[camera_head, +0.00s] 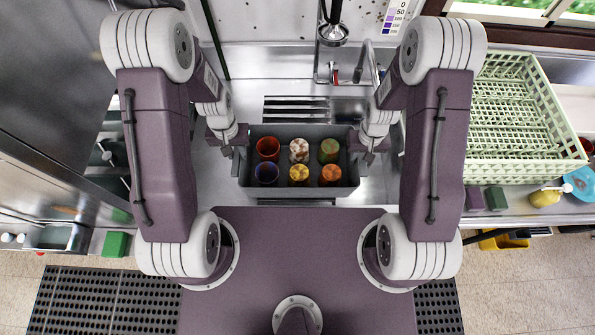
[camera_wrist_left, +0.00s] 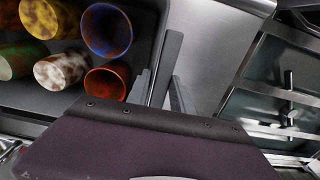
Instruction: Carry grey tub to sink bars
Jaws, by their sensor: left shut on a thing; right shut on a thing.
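The grey tub (camera_head: 300,193) is between my two grippers in the head view, in front of the sink bars (camera_head: 315,104). It holds several cups in two rows, among them a red-brown cup (camera_head: 267,148) and a yellow cup (camera_head: 299,174). My left gripper (camera_head: 236,150) is shut on the tub's left wall, and my right gripper (camera_head: 366,152) is shut on its right wall. The left wrist view shows the tub's wall (camera_wrist_left: 158,50) by the left gripper's fingers (camera_wrist_left: 165,75), with the cups inside. The tub looks level. Its height above the metal surface is hard to tell.
A tap (camera_head: 370,62) and a spray head (camera_head: 332,33) stand behind the sink. A pale green rack (camera_head: 510,120) fills the counter at right, with small green and purple blocks (camera_head: 485,199) before it. Dark mats (camera_head: 105,300) lie on the floor.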

